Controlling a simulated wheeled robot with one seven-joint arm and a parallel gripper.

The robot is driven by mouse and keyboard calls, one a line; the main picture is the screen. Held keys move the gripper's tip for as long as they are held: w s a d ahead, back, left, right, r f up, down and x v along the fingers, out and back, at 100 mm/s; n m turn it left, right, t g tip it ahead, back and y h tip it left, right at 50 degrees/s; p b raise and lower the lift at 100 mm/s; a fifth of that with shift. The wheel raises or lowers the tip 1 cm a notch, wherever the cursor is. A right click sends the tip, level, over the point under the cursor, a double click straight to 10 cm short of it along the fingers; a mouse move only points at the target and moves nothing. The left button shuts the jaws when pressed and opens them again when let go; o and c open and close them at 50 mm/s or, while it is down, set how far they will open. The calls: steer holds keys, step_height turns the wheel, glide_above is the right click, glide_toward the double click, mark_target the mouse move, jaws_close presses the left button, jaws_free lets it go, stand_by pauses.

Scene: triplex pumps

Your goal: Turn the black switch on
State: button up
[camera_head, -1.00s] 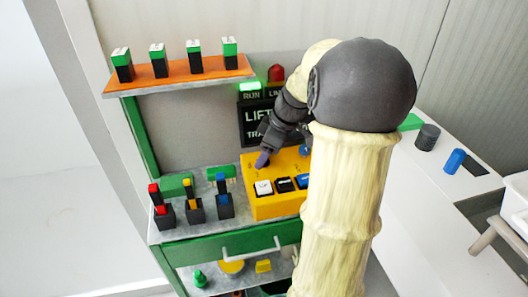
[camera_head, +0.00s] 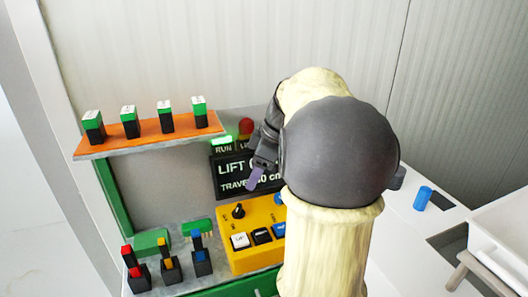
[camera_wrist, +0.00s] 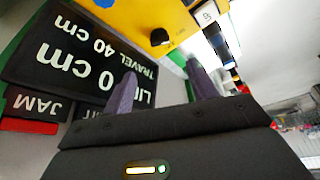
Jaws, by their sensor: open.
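The yellow control box (camera_head: 228,225) stands on the bench. Its front row has a white switch (camera_head: 240,241), a black switch (camera_head: 261,236) and a blue switch (camera_head: 279,229), partly hidden by my arm. I cannot tell the black switch's position. A black knob (camera_head: 238,210) sits behind them and also shows in the wrist view (camera_wrist: 160,37). My gripper (camera_head: 255,178) is above and behind the box, in front of the display. In the wrist view my gripper (camera_wrist: 160,72) has its two purple fingers apart, with nothing between them.
The black display (camera_head: 232,173) reads LIFT and TRAVEL, with a lit green RUN lamp (camera_head: 223,148) above it. Levers with red, yellow and blue handles (camera_head: 168,262) stand left of the box. An orange shelf (camera_head: 150,138) holds several green-black blocks. A blue cylinder (camera_head: 422,198) stands at right.

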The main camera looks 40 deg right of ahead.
steer(key=v, duration=0.5)
steer(key=shift+r, duration=0.1)
steer(key=shift+w, duration=0.1)
steer(key=shift+a+p, duration=0.1)
steer(key=shift+p, duration=0.3)
steer(key=s+a+f+m+h+p, duration=0.1)
steer(key=s+a+f+m+p, duration=0.1)
steer(key=a, duration=0.4)
steer(key=s+a+f+m+h+p, duration=0.1)
steer(key=s+a+f+m+p, duration=0.2)
steer(key=a+p, duration=0.3)
steer(key=s+a+f+m+h+p, duration=0.1)
steer(key=s+a+f+m+p, duration=0.1)
steer(key=a+f+m+p, duration=0.2)
steer(key=a+p, duration=0.1)
steer(key=a, duration=0.2)
steer(key=shift+s+a+g, duration=0.3)
steer(key=shift+s+a, duration=0.1)
